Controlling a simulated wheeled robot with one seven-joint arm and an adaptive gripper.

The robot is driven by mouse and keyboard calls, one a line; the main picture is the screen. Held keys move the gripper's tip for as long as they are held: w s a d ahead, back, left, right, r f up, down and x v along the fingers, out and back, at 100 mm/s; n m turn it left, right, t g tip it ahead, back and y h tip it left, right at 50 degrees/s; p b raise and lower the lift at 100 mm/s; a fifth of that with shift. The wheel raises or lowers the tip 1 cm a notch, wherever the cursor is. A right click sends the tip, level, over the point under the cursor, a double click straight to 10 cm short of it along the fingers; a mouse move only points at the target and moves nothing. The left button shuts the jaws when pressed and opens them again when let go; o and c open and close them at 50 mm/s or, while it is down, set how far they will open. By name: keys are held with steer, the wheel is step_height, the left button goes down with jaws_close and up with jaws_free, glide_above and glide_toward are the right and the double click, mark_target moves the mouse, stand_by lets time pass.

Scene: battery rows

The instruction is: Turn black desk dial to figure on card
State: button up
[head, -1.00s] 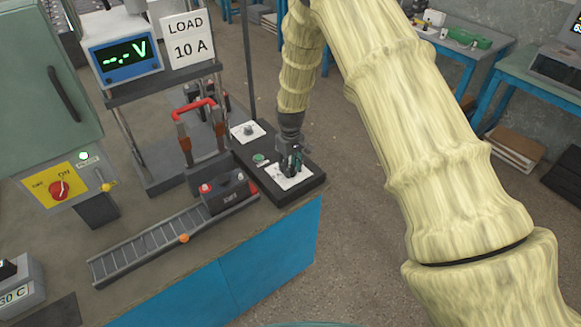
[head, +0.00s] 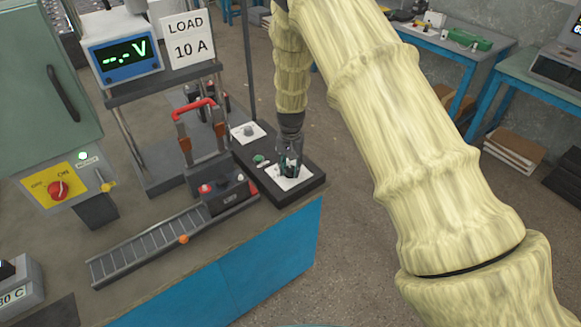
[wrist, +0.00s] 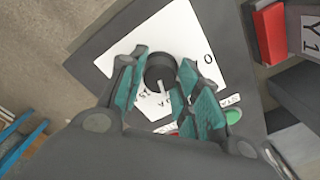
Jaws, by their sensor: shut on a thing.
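The black dial (wrist: 160,70) sits on a white scale plate (wrist: 120,62) on a dark control box (head: 312,186). A white pointer mark on the dial faces the lower part of the wrist view. A "0" shows at the plate's right; other figures are partly covered by the fingers. In the head view my gripper (head: 290,166) hides most of the dial. The card (head: 187,38) reads "LOAD 10 A".
A green button (head: 260,159) and a grey knob on a white plate (head: 248,131) sit beside the dial. A battery (head: 228,192) stands by a roller track (head: 150,246).

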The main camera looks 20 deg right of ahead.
mark_target(290, 168)
steer(key=shift+m, duration=0.6)
steer(key=o, duration=1)
steer(key=shift+o, duration=0.2)
steer(key=shift+r, duration=0.1)
step_height(290, 168, up, 12)
stand_by(0.3)
